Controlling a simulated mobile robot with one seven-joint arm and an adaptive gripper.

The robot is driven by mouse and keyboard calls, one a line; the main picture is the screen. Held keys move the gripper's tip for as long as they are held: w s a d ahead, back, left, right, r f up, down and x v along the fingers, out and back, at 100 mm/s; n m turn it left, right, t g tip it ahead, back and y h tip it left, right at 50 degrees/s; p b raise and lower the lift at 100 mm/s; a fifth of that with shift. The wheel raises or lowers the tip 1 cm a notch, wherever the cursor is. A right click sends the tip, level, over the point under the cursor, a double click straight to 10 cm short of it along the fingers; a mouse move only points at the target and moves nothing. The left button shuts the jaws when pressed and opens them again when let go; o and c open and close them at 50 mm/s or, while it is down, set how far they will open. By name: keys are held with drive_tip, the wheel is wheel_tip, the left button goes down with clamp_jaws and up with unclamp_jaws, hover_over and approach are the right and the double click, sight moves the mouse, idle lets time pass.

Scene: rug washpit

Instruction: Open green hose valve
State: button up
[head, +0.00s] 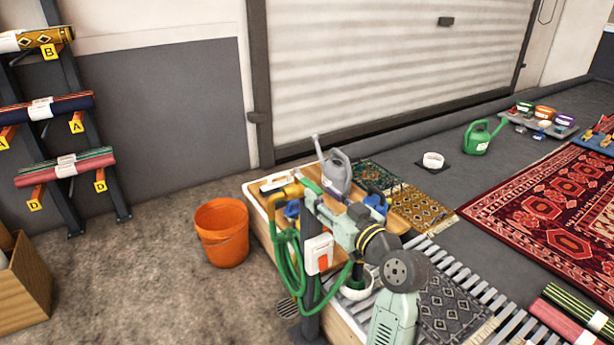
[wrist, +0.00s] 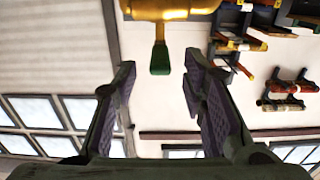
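The green hose valve shows in the wrist view as a brass body (wrist: 172,9) at the top, with a green lever (wrist: 160,58) hanging from it. The lever lies between the tips of my gripper (wrist: 161,66), whose two fingers stand wide apart with gaps on both sides. In the head view my gripper (head: 328,207) reaches in at the top of the hose post, and the green lever (head: 308,185) shows just beyond it. My arm and gripper hide much of the valve there. A green hose (head: 290,262) hangs coiled on the post below.
An orange bucket (head: 222,236) stands on the floor left of the post. A grey watering can (head: 338,172) stands on the wooden bench behind my gripper. A blue part (head: 292,209) sits close to the post. A rug rack (head: 66,120) stands at the far left.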

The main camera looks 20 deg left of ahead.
sight(302, 179)
drive_tip(key=p+x, duration=0.1)
drive_tip(key=x, duration=0.8)
drive_tip(key=shift+c, duration=0.3)
clamp_jaws()
idle(0.4)
